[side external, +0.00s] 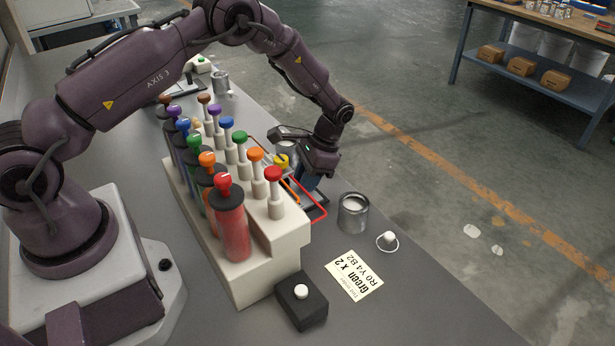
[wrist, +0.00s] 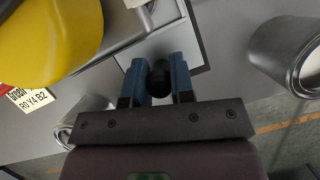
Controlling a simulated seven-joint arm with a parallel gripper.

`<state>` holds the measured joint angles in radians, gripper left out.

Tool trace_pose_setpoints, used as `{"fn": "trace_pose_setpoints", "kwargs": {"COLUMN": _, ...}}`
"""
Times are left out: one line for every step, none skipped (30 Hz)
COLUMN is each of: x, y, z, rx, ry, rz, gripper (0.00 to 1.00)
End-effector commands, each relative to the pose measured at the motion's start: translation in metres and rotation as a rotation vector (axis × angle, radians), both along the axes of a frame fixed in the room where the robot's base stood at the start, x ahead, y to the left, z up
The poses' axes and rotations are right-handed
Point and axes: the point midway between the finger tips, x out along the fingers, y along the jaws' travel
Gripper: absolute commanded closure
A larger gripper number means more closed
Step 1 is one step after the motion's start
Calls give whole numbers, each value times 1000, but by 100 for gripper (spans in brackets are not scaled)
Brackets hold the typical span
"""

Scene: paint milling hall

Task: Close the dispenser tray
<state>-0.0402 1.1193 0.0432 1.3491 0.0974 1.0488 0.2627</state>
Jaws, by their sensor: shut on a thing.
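The dispenser (side external: 255,270) is a cream stepped block carrying coloured paint cylinders and round-topped plungers. A flat grey tray-like plate (wrist: 202,68) with a dark border lies under my gripper in the wrist view. In the wrist view, my gripper's blue fingers (wrist: 160,82) are shut on a small dark knob (wrist: 160,74). Whether the knob joins the plate is unclear. My gripper and wrist hide much of this area in the side view.
Red (side external: 318,212) and orange wire loops stick out from the dispenser's right side. An open metal can (side external: 353,214), a white-topped lid (side external: 388,241), a card (side external: 354,276) reading "Green x 2" and a black box with a white button (side external: 301,292) stand near. The bench's right edge is close.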

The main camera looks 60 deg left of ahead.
Motion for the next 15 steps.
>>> {"fn": "trace_pose_setpoints", "kwargs": {"x": -4, "y": 0, "z": 1, "rx": 0, "ry": 1, "rz": 0, "gripper": 100}}
{"fn": "trace_pose_setpoints", "kwargs": {"x": -6, "y": 0, "z": 1, "rx": 0, "ry": 1, "rz": 0, "gripper": 100}}
{"fn": "trace_pose_setpoints", "kwargs": {"x": -9, "y": 0, "z": 1, "rx": 0, "ry": 1, "rz": -1, "gripper": 100}}
{"fn": "trace_pose_setpoints", "kwargs": {"x": -10, "y": 0, "z": 1, "rx": 0, "ry": 2, "rz": -1, "gripper": 100}}
{"fn": "trace_pose_setpoints", "kwargs": {"x": -11, "y": 0, "z": 1, "rx": 1, "ry": 2, "rz": 0, "gripper": 100}}
{"fn": "trace_pose_setpoints", "kwargs": {"x": -11, "y": 0, "z": 1, "rx": 1, "ry": 3, "rz": 0, "gripper": 100}}
{"fn": "trace_pose_setpoints", "kwargs": {"x": -12, "y": 0, "z": 1, "rx": 0, "ry": 4, "rz": 0, "gripper": 100}}
{"fn": "trace_pose_setpoints", "kwargs": {"x": -12, "y": 0, "z": 1, "rx": 0, "ry": 5, "rz": 0, "gripper": 100}}
{"fn": "trace_pose_setpoints", "kwargs": {"x": -12, "y": 0, "z": 1, "rx": 1, "ry": 7, "rz": 0, "gripper": 100}}
{"fn": "trace_pose_setpoints", "kwargs": {"x": -13, "y": 0, "z": 1, "rx": 1, "ry": 8, "rz": 2, "gripper": 100}}
{"fn": "trace_pose_setpoints", "kwargs": {"x": -13, "y": 0, "z": 1, "rx": 1, "ry": 9, "rz": 2, "gripper": 100}}
{"fn": "trace_pose_setpoints", "kwargs": {"x": -13, "y": 0, "z": 1, "rx": 1, "ry": 10, "rz": 2, "gripper": 73}}
{"fn": "trace_pose_setpoints", "kwargs": {"x": -13, "y": 0, "z": 0, "rx": 1, "ry": 9, "rz": 2, "gripper": 66}}
{"fn": "trace_pose_setpoints", "kwargs": {"x": -13, "y": 0, "z": 0, "rx": 1, "ry": 9, "rz": 2, "gripper": 59}}
{"fn": "trace_pose_setpoints", "kwargs": {"x": -12, "y": 0, "z": 0, "rx": 1, "ry": 8, "rz": 2, "gripper": 52}}
